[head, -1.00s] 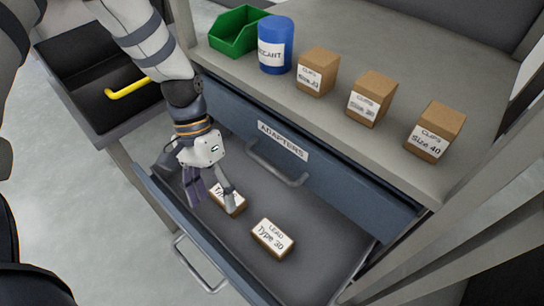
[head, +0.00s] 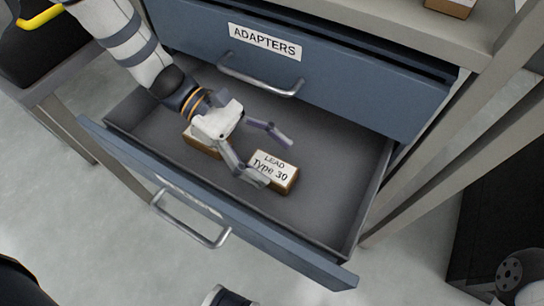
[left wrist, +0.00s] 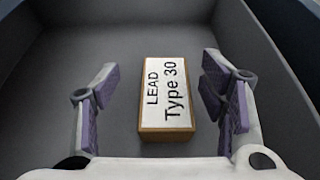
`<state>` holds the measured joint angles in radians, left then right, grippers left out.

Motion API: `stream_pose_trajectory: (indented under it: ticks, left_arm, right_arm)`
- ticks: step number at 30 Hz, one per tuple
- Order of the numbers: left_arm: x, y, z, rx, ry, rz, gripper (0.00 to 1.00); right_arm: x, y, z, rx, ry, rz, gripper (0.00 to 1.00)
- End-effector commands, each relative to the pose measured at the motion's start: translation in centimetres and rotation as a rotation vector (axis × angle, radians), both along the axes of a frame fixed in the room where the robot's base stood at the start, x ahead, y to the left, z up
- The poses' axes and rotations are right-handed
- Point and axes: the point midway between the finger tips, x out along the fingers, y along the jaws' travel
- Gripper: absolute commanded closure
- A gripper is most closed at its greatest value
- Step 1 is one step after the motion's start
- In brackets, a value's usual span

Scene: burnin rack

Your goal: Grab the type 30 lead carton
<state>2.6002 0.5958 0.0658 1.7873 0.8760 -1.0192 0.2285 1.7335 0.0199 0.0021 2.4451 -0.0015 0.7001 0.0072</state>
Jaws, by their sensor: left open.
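The type 30 lead carton (head: 273,171) is a small brown box with a white label reading "LEAD Type 30". It lies in the open drawer (head: 325,205). My left gripper (head: 269,160) is open, just left of the carton in the head view, its fingers reaching toward it. In the left wrist view the carton (left wrist: 167,95) lies between and ahead of the two spread fingers, with a gap on each side. Another brown carton (head: 201,141) lies partly hidden under my left gripper, its label covered. My right gripper is not in view.
A closed drawer labelled "ADAPTERS" (head: 265,41) with a metal handle (head: 260,85) sits above the open one. The open drawer's front (head: 190,195) and side walls surround the cartons. The drawer floor right of the carton is free.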

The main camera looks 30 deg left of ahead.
Motion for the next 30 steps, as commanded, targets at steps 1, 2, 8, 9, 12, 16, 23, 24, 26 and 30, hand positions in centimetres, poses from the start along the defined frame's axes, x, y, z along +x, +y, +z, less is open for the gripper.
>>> stream_pose_trajectory:
  ticks: [1, 2, 8, 9, 12, 16, 23, 24, 26, 30]
  left_arm:
    - [-0.4, -0.8, -1.0, -0.001, 0.007, -0.005, 0.35]
    - [-0.6, -1.3, -1.4, 0.0, 0.009, -0.005, 0.35]
    - [-0.6, -3.5, -2.2, 0.002, 0.002, -0.001, 0.35]
    - [-0.6, -3.6, -2.2, 0.002, 0.001, -0.001, 0.35]
    - [-0.6, -3.6, -2.1, 0.002, 0.0, -0.001, 0.35]
    - [-0.6, -3.6, -2.1, 0.002, -0.001, -0.001, 0.53]
    - [-0.6, -3.6, -2.1, 0.002, -0.001, -0.001, 0.88]
    - [-0.6, -3.5, -2.1, 0.002, -0.001, -0.001, 0.88]
    - [-0.6, -3.5, -2.1, 0.002, -0.001, -0.001, 0.88]
    - [-0.6, -3.5, -1.8, 0.002, -0.002, -0.002, 0.88]
  right_arm:
    - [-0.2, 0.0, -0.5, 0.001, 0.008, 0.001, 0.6]
    - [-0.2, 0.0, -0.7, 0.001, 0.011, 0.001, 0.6]
    - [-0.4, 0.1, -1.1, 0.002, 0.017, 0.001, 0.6]
    - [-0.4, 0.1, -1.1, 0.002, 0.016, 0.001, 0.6]
    - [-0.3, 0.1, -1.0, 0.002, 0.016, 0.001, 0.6]
    - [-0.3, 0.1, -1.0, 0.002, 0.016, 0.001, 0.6]
    - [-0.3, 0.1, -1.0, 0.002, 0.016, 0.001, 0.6]
    - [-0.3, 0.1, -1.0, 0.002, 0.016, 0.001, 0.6]
    - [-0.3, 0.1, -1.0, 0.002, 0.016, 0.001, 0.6]
    - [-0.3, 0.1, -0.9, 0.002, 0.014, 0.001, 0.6]
